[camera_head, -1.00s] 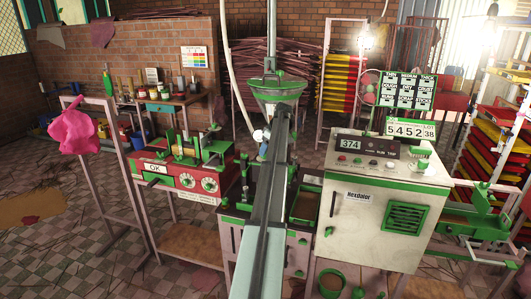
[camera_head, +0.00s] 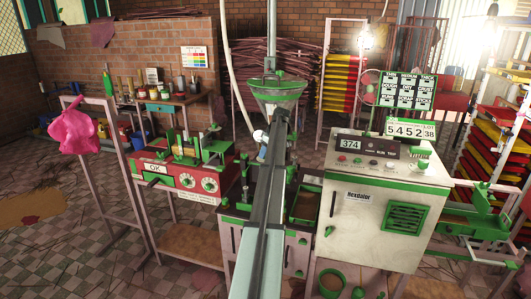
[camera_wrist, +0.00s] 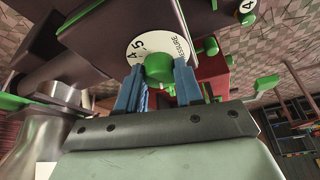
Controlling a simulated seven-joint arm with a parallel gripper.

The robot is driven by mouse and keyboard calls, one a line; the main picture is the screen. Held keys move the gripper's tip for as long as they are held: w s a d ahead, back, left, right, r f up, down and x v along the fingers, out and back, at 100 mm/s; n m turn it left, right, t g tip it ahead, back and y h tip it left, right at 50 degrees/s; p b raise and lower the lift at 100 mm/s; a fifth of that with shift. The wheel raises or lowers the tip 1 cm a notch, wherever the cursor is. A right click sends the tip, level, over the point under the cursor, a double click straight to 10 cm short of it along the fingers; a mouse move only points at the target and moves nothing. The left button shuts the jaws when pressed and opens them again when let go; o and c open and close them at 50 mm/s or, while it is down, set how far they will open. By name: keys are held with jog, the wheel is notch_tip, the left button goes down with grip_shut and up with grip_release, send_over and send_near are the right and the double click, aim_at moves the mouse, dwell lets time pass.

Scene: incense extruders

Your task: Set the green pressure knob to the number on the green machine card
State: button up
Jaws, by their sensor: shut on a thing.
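The green pressure knob (camera_wrist: 159,67) stands on a white round dial (camera_wrist: 143,47) in the wrist view. The digits 4 and 5 and part of the word PRESSURE show on the dial; the rest is hidden. My gripper (camera_wrist: 158,72) has its blue fingers on either side of the knob, shut on it. In the head view my arm covers the knob and most of the machine behind it.
A white cabinet (camera_head: 374,215) with a display reading 374 stands to the right of my arm. A sign reading 5 4 5 2 38 (camera_head: 410,130) stands on it. A red machine (camera_head: 165,179) with two white dials is at left. A funnel (camera_head: 277,92) rises behind my arm.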

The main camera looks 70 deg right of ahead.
jog(key=c, duration=0.3)
